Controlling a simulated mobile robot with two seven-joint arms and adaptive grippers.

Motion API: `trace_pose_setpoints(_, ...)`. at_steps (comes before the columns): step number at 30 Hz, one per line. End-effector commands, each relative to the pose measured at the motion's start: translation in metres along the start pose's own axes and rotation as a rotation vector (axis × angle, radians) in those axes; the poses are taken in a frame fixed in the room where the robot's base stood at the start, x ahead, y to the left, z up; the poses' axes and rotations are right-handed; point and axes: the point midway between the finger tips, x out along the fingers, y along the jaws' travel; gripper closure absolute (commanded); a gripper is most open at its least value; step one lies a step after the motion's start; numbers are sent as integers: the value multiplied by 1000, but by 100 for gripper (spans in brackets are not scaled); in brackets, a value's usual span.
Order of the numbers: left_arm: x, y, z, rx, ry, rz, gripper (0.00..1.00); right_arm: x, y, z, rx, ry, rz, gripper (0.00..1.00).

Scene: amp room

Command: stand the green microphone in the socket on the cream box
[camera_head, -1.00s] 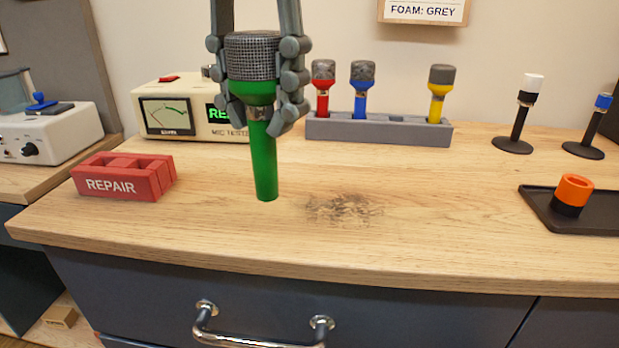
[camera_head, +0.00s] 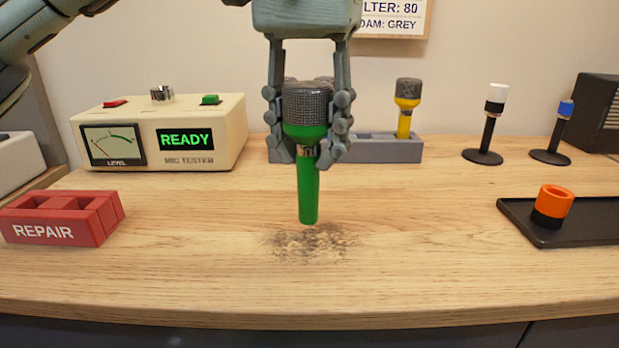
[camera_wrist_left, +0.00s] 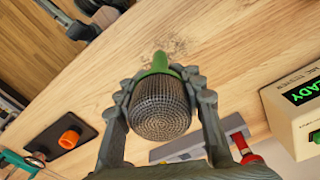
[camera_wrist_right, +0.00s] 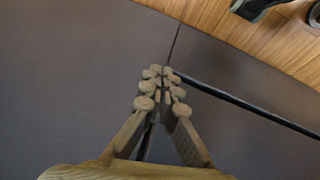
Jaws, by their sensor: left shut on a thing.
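The green microphone (camera_head: 309,190) has a grey mesh head and hangs upright, handle down, above the bench. My left gripper (camera_head: 307,152) is shut on it from above, fingers on both sides of the head and collar. The left wrist view shows the mesh head (camera_wrist_left: 160,108) between the fingers (camera_wrist_left: 159,84). The cream box (camera_head: 225,140), with a READY display, stands at the back left, apart from the microphone. A short silver socket (camera_head: 161,94) is on its top. My right gripper (camera_wrist_right: 161,80) shows only in its wrist view, fingertips together with nothing visible between them.
A red REPAIR block (camera_head: 92,222) sits at the left. A grey rack (camera_head: 385,150) with a yellow microphone (camera_head: 406,103) is behind my left gripper. At the right are two black stands (camera_head: 484,140) and a black tray (camera_head: 590,228) with an orange-black cup (camera_head: 553,203).

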Motion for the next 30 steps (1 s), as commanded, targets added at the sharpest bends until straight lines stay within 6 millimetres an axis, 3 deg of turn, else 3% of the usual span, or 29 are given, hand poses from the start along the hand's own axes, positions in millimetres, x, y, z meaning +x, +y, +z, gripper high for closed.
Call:
trace_pose_setpoints(11, 39, 1, -2, 0, 0, 0, 100, -1, 0, 0, 0, 0, 0, 100)
trace_pose_setpoints(23, 45, 1, -2, -1, 1, 0, 100, 0, 0, 0, 0, -2, 1, 100)
trace_pose_setpoints(24, 45, 1, -2, -1, 0, 0, 64, -1, 0, 0, 0, -1, 1, 100)
trace_pose_setpoints(30, 44, 1, -2, -1, 0, 0, 42, -7, 0, -5, 0, 12, 1, 100)
